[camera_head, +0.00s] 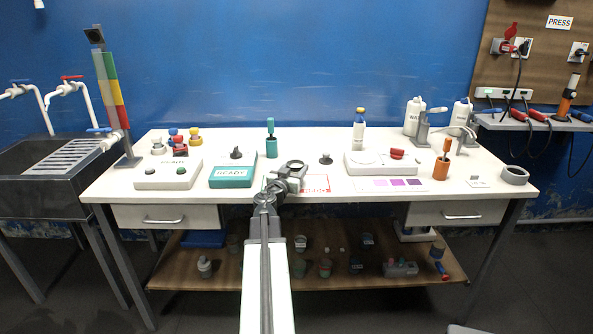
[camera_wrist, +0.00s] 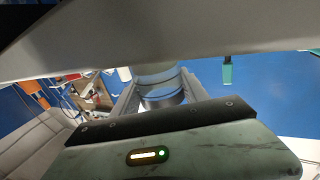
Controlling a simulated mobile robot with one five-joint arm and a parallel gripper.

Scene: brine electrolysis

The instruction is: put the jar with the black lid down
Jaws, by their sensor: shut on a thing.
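My gripper (camera_head: 284,178) is over the middle of the white table, at the left edge of a red-outlined mark (camera_head: 316,184). It is shut on a small round jar (camera_head: 295,165), whose dark rim shows from above. In the wrist view the jar (camera_wrist: 160,88) looks like a grey, glassy cylinder with dark bands between the fingers (camera_wrist: 158,98). Its black lid is not clear in either view. The arm hides part of the jar and the table under it, and I cannot tell whether the jar touches the table.
A teal READY box (camera_head: 232,172) and a small black knob (camera_head: 325,158) stand nearby. A white device (camera_head: 380,163) with a red knob is to the right, behind a purple-shaded card (camera_head: 392,185). The table's front strip (camera_head: 350,197) is mostly clear. Several jars sit on the lower shelf (camera_head: 215,272).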

